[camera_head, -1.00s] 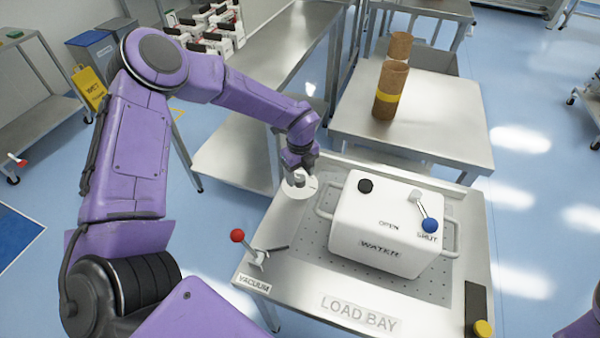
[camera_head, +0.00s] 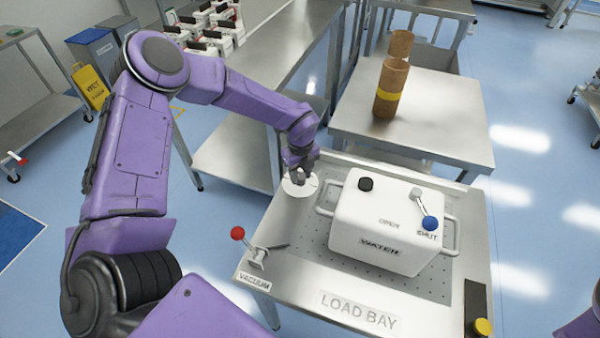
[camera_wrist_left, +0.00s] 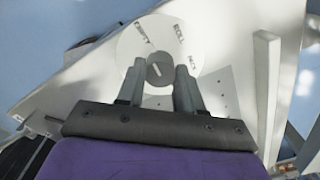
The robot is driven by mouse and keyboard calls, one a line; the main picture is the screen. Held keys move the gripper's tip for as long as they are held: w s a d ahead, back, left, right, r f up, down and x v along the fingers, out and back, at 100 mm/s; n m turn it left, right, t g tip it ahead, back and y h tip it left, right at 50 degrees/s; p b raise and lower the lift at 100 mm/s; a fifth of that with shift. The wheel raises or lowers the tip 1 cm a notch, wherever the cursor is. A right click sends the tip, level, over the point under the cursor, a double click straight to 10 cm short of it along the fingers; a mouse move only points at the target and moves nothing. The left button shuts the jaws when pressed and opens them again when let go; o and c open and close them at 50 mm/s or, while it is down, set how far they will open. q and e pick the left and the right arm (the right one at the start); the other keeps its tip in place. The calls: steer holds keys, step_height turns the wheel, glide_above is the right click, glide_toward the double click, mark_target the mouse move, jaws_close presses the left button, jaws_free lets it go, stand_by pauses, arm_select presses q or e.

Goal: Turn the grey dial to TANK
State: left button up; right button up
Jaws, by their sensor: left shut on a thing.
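The grey dial (camera_wrist_left: 160,69) is a round dark-grey knob with a short white pointer mark. It sits in the middle of a round white plate (camera_head: 295,190) at the back left of the load bay table. Its plate (camera_wrist_left: 135,45) carries several labels around the rim in the left wrist view; they are small and tilted, and I cannot read TANK on any. My left gripper (camera_head: 300,178) is lowered onto the dial and mostly hides it in the head view. Its two fingers (camera_wrist_left: 158,88) are shut on the dial from both sides. My right gripper is out of view.
A white WATER tank (camera_head: 385,235) with a blue-knobbed lever (camera_head: 429,223) stands right of the dial. A red-knobbed VACUUM lever (camera_head: 238,233) stands at the table's front left. A side table (camera_head: 430,135) with brown tubes (camera_head: 391,85) is behind.

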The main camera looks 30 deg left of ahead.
arm_select(q)
steer(key=m, duration=0.8)
steer(key=shift+m, duration=0.3)
steer(key=m+p, duration=0.1)
steer(key=m, duration=0.3)
steer(key=shift+r+m, duration=0.1)
steer(key=shift+m, duration=0.2)
steer(key=m+p, duration=0.1)
steer(key=m, duration=0.3)
steer(key=m+p, duration=0.1)
steer(key=m, duration=0.4)
steer(key=m+p, duration=0.1)
steer(key=m, duration=0.3)
steer(key=shift+m, duration=0.3)
steer(key=m, duration=0.4)
steer(key=shift+p, duration=0.35)
steer(key=shift+m, duration=1.8)
steer(key=shift+w+m+p, duration=0.1)
steer(key=shift+m+p, duration=0.2)
